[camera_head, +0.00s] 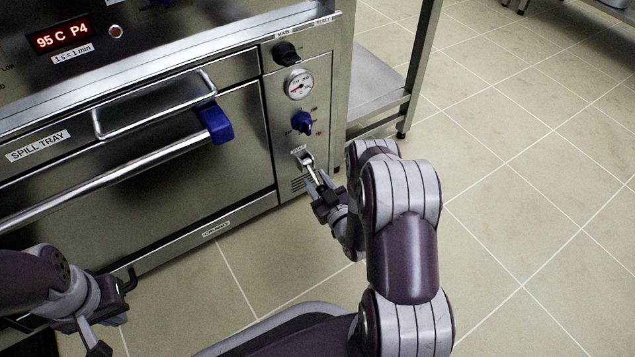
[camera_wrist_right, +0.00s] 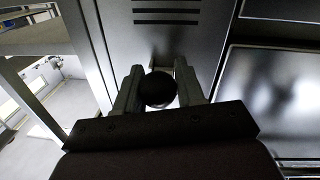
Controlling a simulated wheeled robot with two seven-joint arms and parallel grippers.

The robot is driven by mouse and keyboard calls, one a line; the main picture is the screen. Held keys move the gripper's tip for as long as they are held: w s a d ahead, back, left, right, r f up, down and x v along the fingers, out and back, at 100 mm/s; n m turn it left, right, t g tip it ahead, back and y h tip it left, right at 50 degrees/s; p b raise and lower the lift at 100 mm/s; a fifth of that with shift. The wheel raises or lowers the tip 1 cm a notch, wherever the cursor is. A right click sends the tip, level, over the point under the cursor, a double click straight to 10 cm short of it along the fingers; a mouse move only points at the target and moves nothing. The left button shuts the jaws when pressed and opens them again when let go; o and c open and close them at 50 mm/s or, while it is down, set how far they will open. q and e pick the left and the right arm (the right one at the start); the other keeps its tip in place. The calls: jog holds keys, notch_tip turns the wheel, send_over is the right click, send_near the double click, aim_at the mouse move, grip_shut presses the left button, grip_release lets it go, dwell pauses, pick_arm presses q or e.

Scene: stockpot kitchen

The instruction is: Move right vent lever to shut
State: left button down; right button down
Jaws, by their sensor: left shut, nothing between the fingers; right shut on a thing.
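The right vent lever (camera_head: 311,171) is a small metal lever under a small label, low on the oven's right-hand control panel, above vent slots. My right gripper (camera_head: 322,188) is at the lever's outer end and shut on it. In the right wrist view a dark round knob (camera_wrist_right: 157,89) sits between the two fingers of the right gripper (camera_wrist_right: 158,92). The fingers hide part of the lever, and I cannot read its marked positions. My left gripper (camera_head: 95,340) is low at the left, partly cut off by the frame edge, shut and empty, away from the oven front.
The panel also carries a black knob (camera_head: 286,53), a round gauge (camera_head: 299,84) and a blue knob (camera_head: 302,122) above the lever. A long oven door handle (camera_head: 120,175) with a blue end sticks out to the left. A steel shelf (camera_head: 375,95) stands right; tiled floor is clear.

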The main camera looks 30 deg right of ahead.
aim_at(317, 182)
jog(key=r+g+p, duration=0.1)
jog(key=g+p, duration=0.1)
jog(key=p, duration=0.3)
jog(key=r+g+p, duration=0.2)
jog(key=g+p, duration=0.1)
jog(key=p, duration=0.3)
jog(key=r+g+p, duration=0.2)
jog(key=g+p, duration=0.1)
jog(key=p, duration=0.2)
jog(key=shift+s, duration=0.2)
jog(key=shift+w+r+n+g+p, duration=0.2)
jog(key=shift+n+g+p, duration=0.1)
jog(key=shift+g+p, duration=0.85)
jog(key=c, duration=0.8)
grip_release()
jog(key=p+v, duration=0.7)
jog(key=v, duration=0.5)
jog(key=shift+s+a+r, duration=0.2)
jog(key=shift+s, duration=0.1)
